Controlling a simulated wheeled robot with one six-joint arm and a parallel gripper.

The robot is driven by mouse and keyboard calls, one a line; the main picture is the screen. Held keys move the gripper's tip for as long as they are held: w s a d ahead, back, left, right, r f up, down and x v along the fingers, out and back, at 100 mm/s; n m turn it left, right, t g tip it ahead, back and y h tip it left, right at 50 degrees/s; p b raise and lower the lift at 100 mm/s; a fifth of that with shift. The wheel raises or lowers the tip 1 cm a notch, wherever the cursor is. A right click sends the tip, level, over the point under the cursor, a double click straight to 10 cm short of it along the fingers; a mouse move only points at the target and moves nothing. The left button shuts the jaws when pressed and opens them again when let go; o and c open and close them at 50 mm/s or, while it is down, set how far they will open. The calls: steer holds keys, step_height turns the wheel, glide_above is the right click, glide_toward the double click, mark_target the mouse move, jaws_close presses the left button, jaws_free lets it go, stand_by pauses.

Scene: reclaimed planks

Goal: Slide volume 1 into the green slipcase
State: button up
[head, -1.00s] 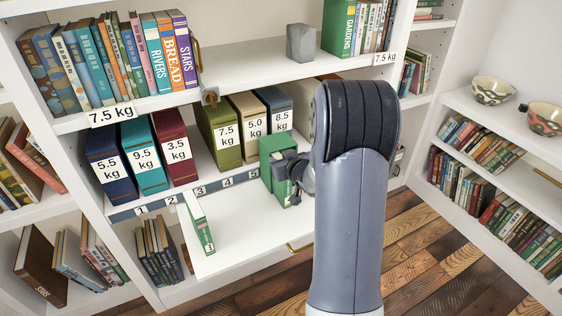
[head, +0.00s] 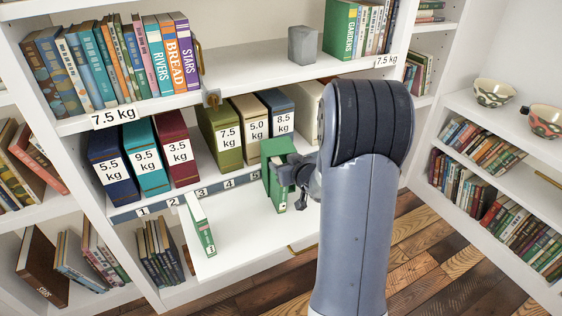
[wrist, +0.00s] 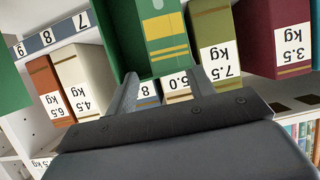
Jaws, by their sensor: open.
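A green block (head: 275,182) with a small pale label near its foot stands on the white pull-out board (head: 235,240). The label is too small to read, so I cannot tell whether it is volume 1 or the slipcase. In the wrist view this green block (wrist: 163,30) shows yellow bands and fills the upper middle. My gripper (head: 290,174) is open, close to its right side in the head view. Its two fingers (wrist: 162,92) spread apart in the wrist view, with the block beyond them. Another green surface (wrist: 10,78) shows at the wrist view's left edge, mostly cut off.
Weight-labelled binders, including a maroon one (head: 176,150) and an olive one (head: 222,140), line the bay behind. My arm hides the board's right part. The board's middle is clear.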

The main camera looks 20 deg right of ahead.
steer(key=p+v, duration=0.1)
steer(key=v, duration=0.7)
steer(key=shift+c, duration=0.4)
